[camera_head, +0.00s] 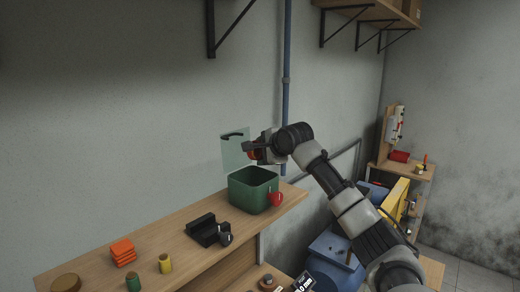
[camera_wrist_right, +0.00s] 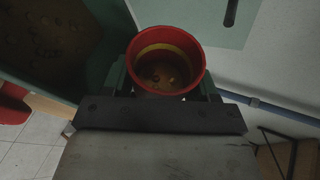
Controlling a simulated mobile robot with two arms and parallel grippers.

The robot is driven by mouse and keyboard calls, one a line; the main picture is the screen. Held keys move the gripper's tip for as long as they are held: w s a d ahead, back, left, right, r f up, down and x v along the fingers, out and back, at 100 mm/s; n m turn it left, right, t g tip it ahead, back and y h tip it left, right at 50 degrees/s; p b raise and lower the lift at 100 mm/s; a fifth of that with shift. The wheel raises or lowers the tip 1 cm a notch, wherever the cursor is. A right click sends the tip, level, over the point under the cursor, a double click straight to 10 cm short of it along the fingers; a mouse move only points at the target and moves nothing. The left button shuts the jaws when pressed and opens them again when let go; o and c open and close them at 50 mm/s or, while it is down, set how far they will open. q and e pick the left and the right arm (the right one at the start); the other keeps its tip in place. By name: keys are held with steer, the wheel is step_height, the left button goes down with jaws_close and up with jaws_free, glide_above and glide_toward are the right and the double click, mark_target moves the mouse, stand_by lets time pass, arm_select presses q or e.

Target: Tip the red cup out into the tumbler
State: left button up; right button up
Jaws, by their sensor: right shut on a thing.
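The red cup (camera_wrist_right: 185,42) is between the fingers of my right gripper (camera_head: 256,150); it also shows in the head view, partly hidden by the gripper (camera_head: 253,155). In the wrist view its mouth faces the camera, with a yellow band inside and a few small bits at the bottom. A green open-topped square container (camera_head: 240,191), perhaps the tumbler, stands on the shelf. The cup is above its back right side, apart from it. In the wrist view the container (camera_wrist_right: 95,65) is at the left, with a dark brown, speckled inside. My left gripper is out of view.
A red knob-like piece (camera_head: 276,199) is at the container's right corner. A black holder (camera_head: 203,229), orange blocks (camera_head: 123,251) and small green (camera_head: 133,283) and yellow (camera_head: 165,263) pieces lie along the shelf. A pale green panel (camera_head: 233,158) is on the wall behind.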

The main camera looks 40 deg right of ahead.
steer(key=n+h+b, duration=0.1)
steer(key=n+h, duration=0.1)
steer(key=a+n+t+h+b, duration=0.1)
steer(key=shift+s+a+r+b, duration=0.1)
steer(key=shift+s+r+b, duration=0.15)
steer(key=shift+s+b, duration=0.1)
steer(key=shift+w+a+r+n+t+h+b, duration=0.1)
steer(key=shift+a+r+n+t+h+b, duration=0.2)
steer(key=shift+n+h, duration=0.25)
steer(key=shift+w+a+r+n+t+h+b, duration=0.1)
steer(key=shift+n+t+h+b, duration=0.1)
steer(key=shift+n+h+b, duration=0.35)
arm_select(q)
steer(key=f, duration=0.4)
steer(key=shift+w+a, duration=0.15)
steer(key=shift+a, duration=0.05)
arm_select(e)
steer(key=shift+s+d, duration=0.1)
steer(key=shift+s, duration=0.05)
steer(key=shift+r, duration=0.1)
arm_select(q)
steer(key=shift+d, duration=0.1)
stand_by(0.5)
